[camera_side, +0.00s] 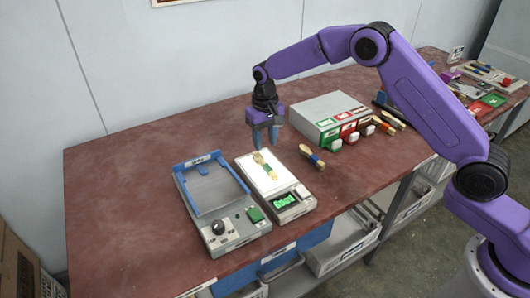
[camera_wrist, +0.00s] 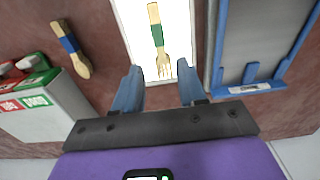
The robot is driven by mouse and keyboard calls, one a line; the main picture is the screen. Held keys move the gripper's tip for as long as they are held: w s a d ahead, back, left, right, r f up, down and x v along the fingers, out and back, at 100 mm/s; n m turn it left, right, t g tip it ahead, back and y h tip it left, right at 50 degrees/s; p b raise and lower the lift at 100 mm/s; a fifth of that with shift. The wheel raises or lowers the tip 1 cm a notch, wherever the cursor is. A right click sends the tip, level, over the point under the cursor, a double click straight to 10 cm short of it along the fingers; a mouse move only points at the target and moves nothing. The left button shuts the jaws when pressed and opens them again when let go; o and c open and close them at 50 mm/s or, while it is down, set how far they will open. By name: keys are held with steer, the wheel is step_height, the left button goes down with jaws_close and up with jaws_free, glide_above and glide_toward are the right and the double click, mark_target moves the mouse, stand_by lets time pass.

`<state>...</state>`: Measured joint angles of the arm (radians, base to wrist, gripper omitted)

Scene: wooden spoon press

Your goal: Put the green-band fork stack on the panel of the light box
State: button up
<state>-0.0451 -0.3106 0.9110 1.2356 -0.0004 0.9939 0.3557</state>
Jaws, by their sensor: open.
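The green-band fork stack (camera_side: 267,169) lies flat on the bright white panel of the light box (camera_side: 252,172). In the wrist view the fork stack (camera_wrist: 157,38) has a pale wooden handle, a green band, and tines pointing toward my gripper. The lit panel (camera_wrist: 182,30) surrounds it on both sides. My gripper (camera_side: 264,146) is open and empty, pointing down above the far end of the light box. In the wrist view its two blue fingers (camera_wrist: 158,92) are spread apart, with the tines ahead of the gap and no contact visible.
A grey device with a blue-framed tray (camera_side: 213,187) stands beside the light box. A blue-band wooden spoon stack (camera_side: 313,157) lies on its other side. A grey box with green, red and brown fronts (camera_side: 322,106) is behind that. The table's left part is clear.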

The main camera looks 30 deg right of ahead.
steer(key=shift+r, duration=1.95)
steer(key=s+r+n, duration=0.3)
steer(key=s+r, duration=0.1)
steer(key=s, duration=0.6)
steer(key=s+r+n, duration=0.3)
steer(key=s+r, duration=0.1)
steer(key=s, duration=0.5)
steer(key=s+d+n, duration=0.3)
steer(key=s+d, duration=0.3)
steer(key=s, duration=0.6)
steer(key=s+d+n, duration=0.3)
steer(key=s+d, duration=0.3)
steer(key=s, duration=0.5)
steer(key=shift+s+f+n, duration=0.15)
steer(key=shift+s+n, duration=0.15)
steer(key=shift+s, duration=0.05)
